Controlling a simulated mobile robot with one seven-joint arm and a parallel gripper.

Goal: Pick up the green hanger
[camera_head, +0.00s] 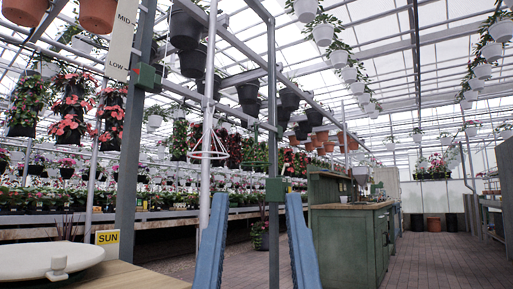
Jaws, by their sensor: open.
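I cannot make out a clearly green hanger. A pale wire hanger (207,147), cone-shaped with a ring at its base, hangs at centre left, in line with a pale pole. I cannot tell whether either is a hanger. The wire hanger is above and left of the left fingertip.
A wooden table (135,277) at lower left bears a round pale lidded object (50,262) and a yellow SUN sign (107,243). A green cabinet (340,246) stands right of centre. Metal posts (272,110) rise ahead. The brick floor (440,258) at right is clear.

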